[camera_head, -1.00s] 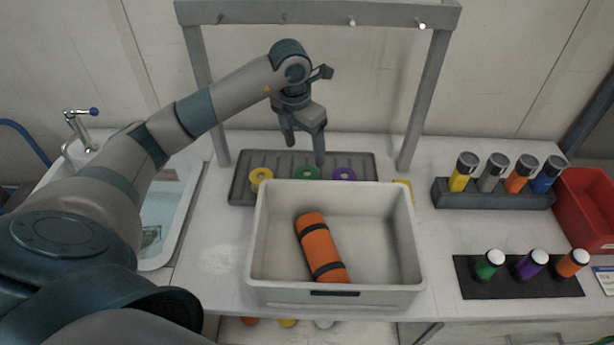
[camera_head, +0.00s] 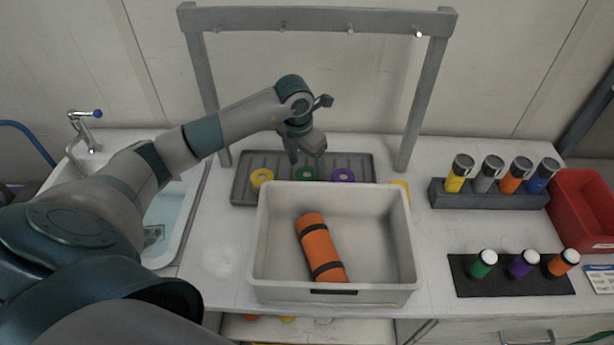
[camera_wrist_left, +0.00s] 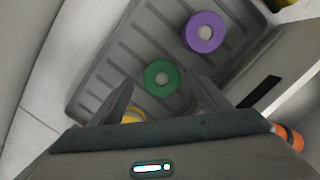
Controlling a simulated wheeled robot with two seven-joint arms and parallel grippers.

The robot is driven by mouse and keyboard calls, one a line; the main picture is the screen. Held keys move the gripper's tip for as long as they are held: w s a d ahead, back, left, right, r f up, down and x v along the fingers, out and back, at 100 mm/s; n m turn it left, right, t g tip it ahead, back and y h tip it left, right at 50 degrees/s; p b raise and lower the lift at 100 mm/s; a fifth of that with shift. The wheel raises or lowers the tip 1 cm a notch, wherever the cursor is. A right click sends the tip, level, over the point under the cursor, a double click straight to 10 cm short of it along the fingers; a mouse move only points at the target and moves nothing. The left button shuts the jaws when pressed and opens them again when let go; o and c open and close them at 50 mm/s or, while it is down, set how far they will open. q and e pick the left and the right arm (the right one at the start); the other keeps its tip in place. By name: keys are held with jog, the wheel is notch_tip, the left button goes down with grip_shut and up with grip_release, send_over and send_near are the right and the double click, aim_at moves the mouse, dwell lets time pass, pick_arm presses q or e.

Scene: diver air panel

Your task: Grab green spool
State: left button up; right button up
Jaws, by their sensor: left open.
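The green spool (camera_head: 306,174) lies on the grey ribbed tray (camera_head: 358,160) behind the white bin, between a yellow spool (camera_head: 262,177) and a purple spool (camera_head: 344,175). My right gripper is not seen.
A white bin (camera_head: 262,240) holding an orange roll (camera_head: 318,248) stands directly in front of the tray. A grey frame with pegs (camera_head: 320,20) rises over the tray. A sink (camera_head: 170,225) is at left. A bottle rack (camera_head: 490,196) and red bin (camera_head: 590,225) are at right.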

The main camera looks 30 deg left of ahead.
aim_at(307, 174)
pick_arm(q)
notch_tip(307, 174, down, 3)
jog(key=shift+d+r+p, duration=0.1)
jog(key=shift+p, duration=0.65)
jog(key=shift+f, duration=0.45)
jog(key=c, duration=1.2)
jog(key=shift+w+r, duration=0.1)
jog(key=shift+r, duration=0.1)
